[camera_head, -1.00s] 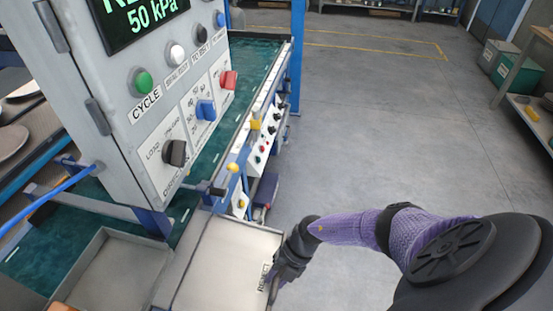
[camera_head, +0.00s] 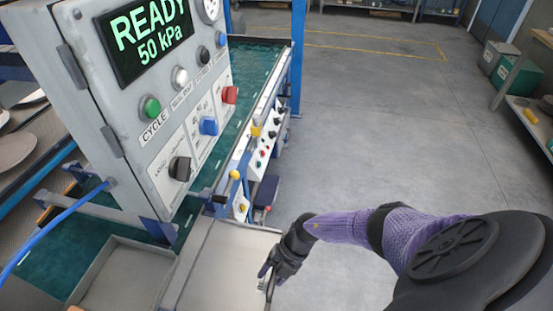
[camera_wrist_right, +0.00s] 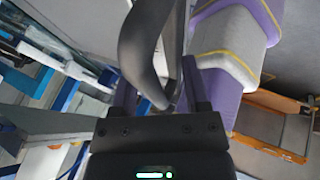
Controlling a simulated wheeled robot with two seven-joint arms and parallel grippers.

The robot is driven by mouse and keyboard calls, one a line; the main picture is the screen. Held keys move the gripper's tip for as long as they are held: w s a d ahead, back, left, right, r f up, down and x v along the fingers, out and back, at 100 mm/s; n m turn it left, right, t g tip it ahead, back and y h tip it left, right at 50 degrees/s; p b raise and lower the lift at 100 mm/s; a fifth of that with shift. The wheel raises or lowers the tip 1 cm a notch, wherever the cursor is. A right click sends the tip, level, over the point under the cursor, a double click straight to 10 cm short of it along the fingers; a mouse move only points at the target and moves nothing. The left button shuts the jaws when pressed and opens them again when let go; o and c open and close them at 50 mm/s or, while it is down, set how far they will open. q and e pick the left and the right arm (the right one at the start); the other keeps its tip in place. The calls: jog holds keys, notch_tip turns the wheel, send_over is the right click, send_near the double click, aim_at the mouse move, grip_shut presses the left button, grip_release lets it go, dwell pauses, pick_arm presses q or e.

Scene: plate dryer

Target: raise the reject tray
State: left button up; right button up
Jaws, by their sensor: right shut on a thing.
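The reject tray (camera_head: 222,262) is a pale flat tray at the bottom centre of the head view, beside the machine. My right gripper (camera_head: 268,282) is at the tray's right edge and covers part of it. In the right wrist view my right gripper (camera_wrist_right: 160,95) is shut on a dark curved handle (camera_wrist_right: 148,50), which runs up between the fingers. The tray's front end is cut off by the frame. My left gripper is not in view.
A grey control box (camera_head: 125,115) with a READY 50 kPa display stands left of the tray. A second shallow tray (camera_head: 125,275) lies left of it. A yellow-knobbed lever (camera_head: 235,174) is behind the tray. Floor to the right is open.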

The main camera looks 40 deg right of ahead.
jog(key=shift+o, duration=0.3)
jog(key=shift+w+a, duration=0.25)
jog(key=shift+s+d, duration=0.1)
jog(key=p+v, duration=0.3)
jog(key=v, duration=0.6)
jog(key=shift+d+r+p, duration=0.25)
jog(key=shift+r+p, duration=0.05)
jog(key=shift+r, duration=0.1)
